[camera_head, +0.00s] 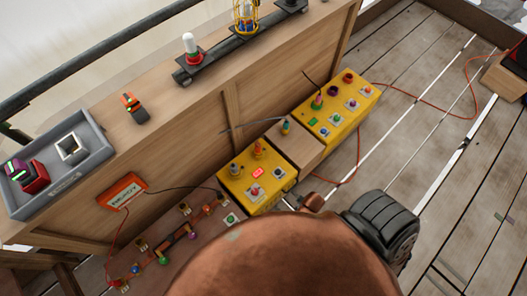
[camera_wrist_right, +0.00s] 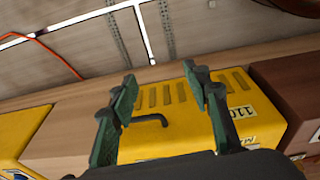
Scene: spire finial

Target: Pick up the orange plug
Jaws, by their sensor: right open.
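A small orange and black piece (camera_head: 132,107) lies on the wooden ledge, right of the grey tray. A small orange upright piece (camera_head: 258,148) stands on top of the nearer yellow box (camera_head: 238,186). I cannot tell which of them is the orange plug. In the right wrist view my right gripper (camera_wrist_right: 163,80) is open, its green-lined fingers apart, with nothing between them. Behind the fingers is a yellow box side (camera_wrist_right: 255,100) with slots and a black hooked bar (camera_wrist_right: 151,119). No orange plug shows there. My left gripper is not in view.
The grey tray (camera_head: 92,131) holds a few blocks. A second yellow box (camera_head: 335,115) and a wooden block (camera_head: 290,142) stand beside the nearer box. An orange panel (camera_head: 122,191) has cables. A large brown rounded shape (camera_head: 280,262) hides the lower middle.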

